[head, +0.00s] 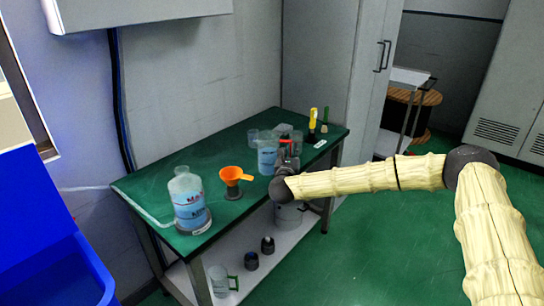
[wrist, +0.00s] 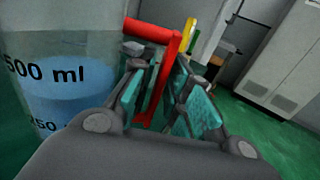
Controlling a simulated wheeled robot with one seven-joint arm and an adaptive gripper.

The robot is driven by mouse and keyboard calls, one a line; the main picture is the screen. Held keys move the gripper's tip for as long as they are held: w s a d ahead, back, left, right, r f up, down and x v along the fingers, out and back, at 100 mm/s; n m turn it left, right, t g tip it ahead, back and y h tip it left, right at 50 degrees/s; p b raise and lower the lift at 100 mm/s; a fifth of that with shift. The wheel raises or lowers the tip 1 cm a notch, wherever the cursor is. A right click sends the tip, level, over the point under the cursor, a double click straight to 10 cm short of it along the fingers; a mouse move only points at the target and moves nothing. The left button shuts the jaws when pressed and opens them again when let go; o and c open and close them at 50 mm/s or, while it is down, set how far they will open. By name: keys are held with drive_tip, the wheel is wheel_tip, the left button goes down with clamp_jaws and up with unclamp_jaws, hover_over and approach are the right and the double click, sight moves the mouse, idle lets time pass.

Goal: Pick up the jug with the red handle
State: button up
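The jug (head: 267,158) is clear with a blue-tinted lower part and stands upright on the green table. Its red handle (head: 285,143) is on the side towards my gripper (head: 289,162). In the wrist view the jug (wrist: 65,75) fills the left, with a "500 ml" marking, and the red handle (wrist: 155,85) shows close up. My gripper (wrist: 165,105) has its teal-padded fingers on either side of the handle's upright part. The fingers look open, with a gap visible beside the handle.
An orange funnel (head: 231,176) on a dark stand and a large labelled bottle (head: 188,200) are left of the jug. Clear beakers (head: 253,136) and a yellow-handled tool (head: 312,120) stand behind. A lower shelf (head: 240,280) holds more vessels. A grey cabinet (head: 340,70) is behind.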

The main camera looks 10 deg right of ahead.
drive_tip(key=shift+c, duration=0.4)
clamp_jaws()
drive_tip(key=shift+w+r, duration=0.1)
drive_tip(key=shift+r, duration=0.2)
